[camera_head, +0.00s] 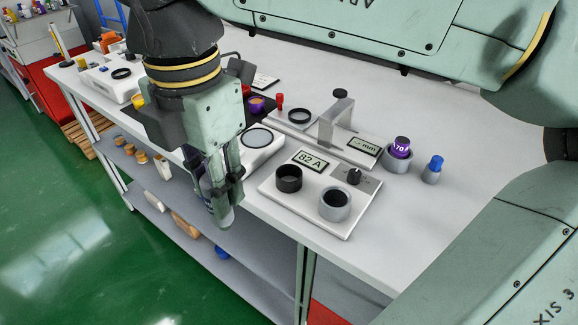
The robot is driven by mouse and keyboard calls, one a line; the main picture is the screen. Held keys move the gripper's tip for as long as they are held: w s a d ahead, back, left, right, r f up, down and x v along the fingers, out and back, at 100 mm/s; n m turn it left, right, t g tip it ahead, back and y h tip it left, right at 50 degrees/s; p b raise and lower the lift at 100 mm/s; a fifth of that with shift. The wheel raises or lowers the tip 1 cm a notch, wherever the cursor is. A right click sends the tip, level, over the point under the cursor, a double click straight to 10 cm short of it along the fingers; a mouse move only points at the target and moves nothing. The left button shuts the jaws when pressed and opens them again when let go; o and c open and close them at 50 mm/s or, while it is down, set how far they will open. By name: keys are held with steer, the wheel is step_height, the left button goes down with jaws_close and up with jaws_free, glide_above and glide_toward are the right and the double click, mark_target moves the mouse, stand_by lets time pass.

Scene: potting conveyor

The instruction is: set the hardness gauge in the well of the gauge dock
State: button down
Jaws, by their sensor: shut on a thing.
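My gripper (226,205) points down at the table's front edge and is shut on a slim grey and dark thing (206,188), apparently the hardness gauge. The fingers hide much of it. The gauge dock appears to be the white box (300,205) to the right of the gripper, with a display reading "82 A".
Behind the dock stands a white gauge with a grey arch (337,118) and an "mm" display. A purple-topped piece (401,148) in a grey holder and a blue-topped piece (433,170) stand to the right. The white tabletop (440,215) is clear at right front.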

steer(key=shift+w+d+r, duration=0.1)
steer(key=shift+m, duration=0.3)
steer(key=w+d+f+p, duration=0.1)
steer(key=w+d+p, duration=0.1)
steer(key=w+d, duration=0.1)
steer(key=w+d+f+p, duration=0.1)
steer(key=w+d+f, duration=0.1)
steer(key=w, duration=0.3)
steer(key=w+d+f+p, duration=0.1)
steer(key=w+d+p, duration=0.1)
steer(key=w+d, duration=0.1)
steer(key=shift+w+d+f+p, duration=0.15)
steer(key=shift+w+d, duration=0.05)
steer(key=shift+w, duration=0.25)
steer(key=shift+w+d+f+p, duration=0.1)
steer(key=shift+w+d+p, duration=0.1)
steer(key=shift+w, duration=0.2)
steer(key=shift+f, duration=0.25)
steer(key=shift+f+b, duration=0.2)
steer(key=shift+b, duration=0.15)
steer(key=c, duration=1.3)
jaws_free()
steer(key=shift+r, duration=0.1)
